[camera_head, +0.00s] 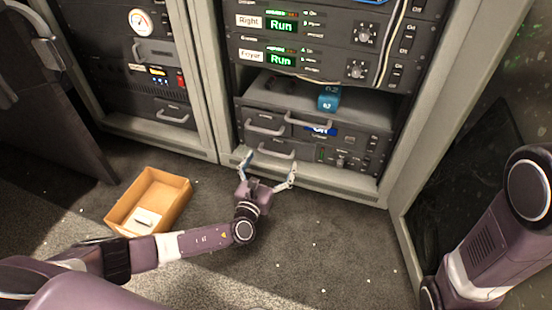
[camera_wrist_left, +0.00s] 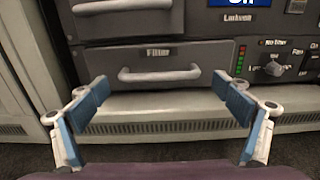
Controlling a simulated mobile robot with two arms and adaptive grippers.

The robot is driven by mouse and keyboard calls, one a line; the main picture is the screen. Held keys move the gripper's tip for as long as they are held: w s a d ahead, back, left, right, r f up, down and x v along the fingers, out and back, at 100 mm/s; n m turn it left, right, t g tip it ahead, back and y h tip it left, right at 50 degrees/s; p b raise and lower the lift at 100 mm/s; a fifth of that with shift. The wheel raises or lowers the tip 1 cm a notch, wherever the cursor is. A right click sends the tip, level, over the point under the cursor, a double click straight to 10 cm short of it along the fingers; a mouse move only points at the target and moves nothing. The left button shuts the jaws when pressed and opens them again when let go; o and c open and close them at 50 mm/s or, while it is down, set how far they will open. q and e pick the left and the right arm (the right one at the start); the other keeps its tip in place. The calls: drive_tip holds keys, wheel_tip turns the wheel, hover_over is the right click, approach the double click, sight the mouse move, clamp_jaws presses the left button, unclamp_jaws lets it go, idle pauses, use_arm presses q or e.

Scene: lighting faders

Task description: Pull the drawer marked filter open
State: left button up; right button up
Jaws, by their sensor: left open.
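The drawer marked Filter (camera_wrist_left: 150,62) is closed in the left wrist view, with a light grey bar handle (camera_wrist_left: 159,74) across its front. In the head view the same drawer front (camera_head: 272,142) is the lowest of the small drawers in the right-hand rack, its handle (camera_head: 276,154) just beyond my gripper. My left gripper (camera_head: 267,168) is open and empty, fingers spread on either side of the handle's line and short of it. It also shows in the left wrist view (camera_wrist_left: 165,102). My right arm shows at the right edge; its gripper is out of view.
Another handled drawer (camera_head: 266,118) sits right above, and a panel with knobs (camera_head: 345,160) lies to the right. The rack's base ledge (camera_wrist_left: 160,103) runs below. A blue block (camera_head: 328,98) stands on the unit. An open cardboard box (camera_head: 178,200) is on the floor at left.

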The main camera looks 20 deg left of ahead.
sight(275, 155)
use_arm(q)
drive_tip(key=shift+w+b, duration=0.65)
drive_tip(key=shift+w, duration=1)
drive_tip(key=shift+c, duration=0.4)
drive_tip(key=c, duration=1.3)
drive_tip(key=shift+s, duration=0.1)
drive_tip(key=shift+c, duration=0.2)
